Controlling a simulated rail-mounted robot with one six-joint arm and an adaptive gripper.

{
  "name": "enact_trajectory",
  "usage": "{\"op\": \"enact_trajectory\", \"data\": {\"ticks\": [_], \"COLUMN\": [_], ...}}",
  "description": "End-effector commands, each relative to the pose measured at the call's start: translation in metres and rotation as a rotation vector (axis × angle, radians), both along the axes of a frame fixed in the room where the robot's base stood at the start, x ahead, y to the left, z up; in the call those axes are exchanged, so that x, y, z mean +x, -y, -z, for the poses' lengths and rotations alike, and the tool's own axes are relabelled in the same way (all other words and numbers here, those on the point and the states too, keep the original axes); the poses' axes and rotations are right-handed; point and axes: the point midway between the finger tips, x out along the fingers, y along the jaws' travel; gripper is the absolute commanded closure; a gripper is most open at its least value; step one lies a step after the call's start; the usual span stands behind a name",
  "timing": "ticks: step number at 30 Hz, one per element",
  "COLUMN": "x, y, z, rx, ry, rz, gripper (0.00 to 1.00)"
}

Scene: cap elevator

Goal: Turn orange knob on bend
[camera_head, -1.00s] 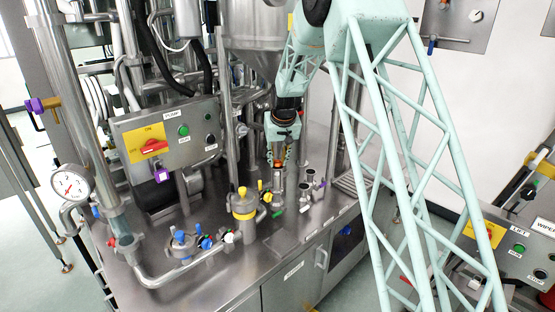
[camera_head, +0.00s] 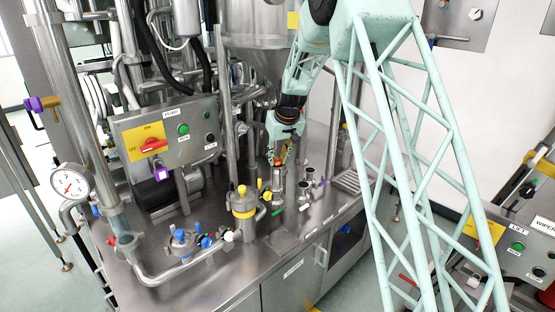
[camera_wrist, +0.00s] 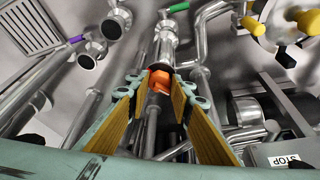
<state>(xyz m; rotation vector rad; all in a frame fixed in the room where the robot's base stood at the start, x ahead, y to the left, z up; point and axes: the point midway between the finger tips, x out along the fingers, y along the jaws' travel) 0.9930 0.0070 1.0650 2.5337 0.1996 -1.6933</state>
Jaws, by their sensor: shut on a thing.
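The orange knob (camera_wrist: 160,82) shows in the wrist view between my fingertips, at the near end of a steel pipe bend (camera_wrist: 165,48). My gripper (camera_wrist: 159,84) is shut on the knob, with one finger on each side of it. In the head view, my gripper (camera_head: 280,160) hangs down over the upright steel pipe piece (camera_head: 278,182) beside the yellow-banded fitting. There the knob is mostly hidden by the fingers, with only a little orange showing. A green handle (camera_wrist: 179,7) sits on the same pipe in the wrist view.
The yellow-banded fitting (camera_head: 243,205) stands close on the left. Open steel pipe ends (camera_head: 308,176) stand close on the right. A control box (camera_head: 170,140) and the steel hopper (camera_head: 250,35) are behind. The steel top toward the front edge is mostly clear.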

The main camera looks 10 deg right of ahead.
Motion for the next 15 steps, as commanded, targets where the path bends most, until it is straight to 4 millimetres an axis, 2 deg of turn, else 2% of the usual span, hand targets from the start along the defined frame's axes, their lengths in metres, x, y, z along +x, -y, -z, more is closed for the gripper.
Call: {"op": "enact_trajectory", "data": {"ticks": [1,2,6,15], "x": [0.0013,0.0013,0.0010,0.0003], "y": [0.0006,0.0006,0.0006,0.0003], "z": [-0.0014,-0.0014,-0.0010,-0.0007], "rx": [0.000,0.000,0.000,0.001], "ry": [0.003,0.003,0.002,0.001], "rz": [0.000,0.000,0.001,0.001], "gripper": [0.90,0.78,0.67,0.67]}}
